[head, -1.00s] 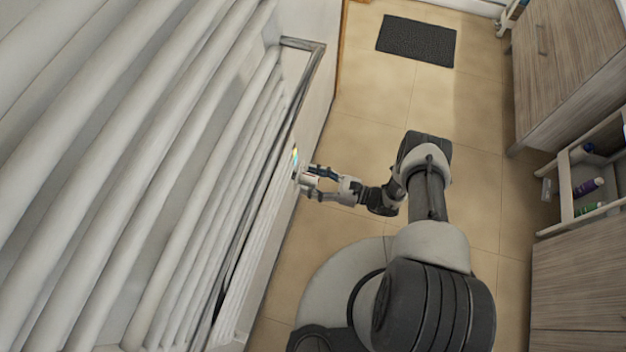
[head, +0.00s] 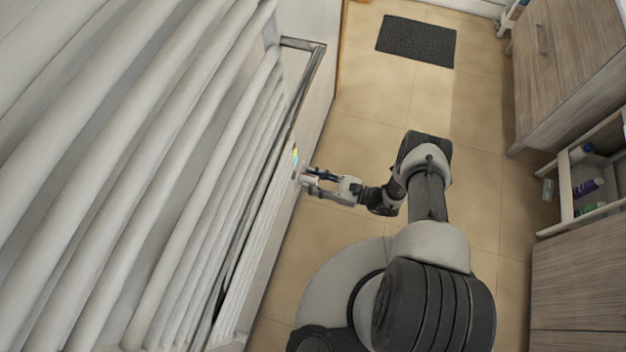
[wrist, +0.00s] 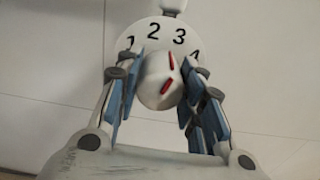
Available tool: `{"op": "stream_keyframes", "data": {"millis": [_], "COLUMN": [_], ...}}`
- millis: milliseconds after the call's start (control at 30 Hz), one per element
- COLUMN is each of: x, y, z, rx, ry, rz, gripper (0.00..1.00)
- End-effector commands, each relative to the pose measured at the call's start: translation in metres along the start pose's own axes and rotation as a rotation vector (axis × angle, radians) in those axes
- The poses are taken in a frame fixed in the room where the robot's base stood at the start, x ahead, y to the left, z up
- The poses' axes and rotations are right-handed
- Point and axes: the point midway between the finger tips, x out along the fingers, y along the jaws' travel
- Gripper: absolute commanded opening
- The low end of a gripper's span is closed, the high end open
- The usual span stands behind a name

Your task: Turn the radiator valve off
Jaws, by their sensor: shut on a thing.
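In the head view my gripper (head: 312,180) is at the radiator's right side, where the valve is small and mostly hidden by the fingers.
The white radiator (head: 190,200) fills the left side. A small rainbow-coloured strip (head: 295,156) shows just above my gripper. A wooden cabinet (head: 560,70) and a shelf with bottles (head: 588,187) stand at the right. A dark mat (head: 416,41) lies on the open tiled floor.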

Motion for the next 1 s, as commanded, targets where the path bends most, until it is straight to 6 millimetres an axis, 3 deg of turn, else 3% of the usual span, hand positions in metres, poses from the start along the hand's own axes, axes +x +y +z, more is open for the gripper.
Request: {"op": "stream_keyframes", "data": {"millis": [267,1000], "x": [-0.0001,-0.0001], "y": [0.0004,0.0013], "z": [-0.0002,-0.0009], "rx": [-0.183,-0.884], "ry": [0.000,0.001], "rz": [0.000,0.000], "gripper": [0.12,0.12]}}
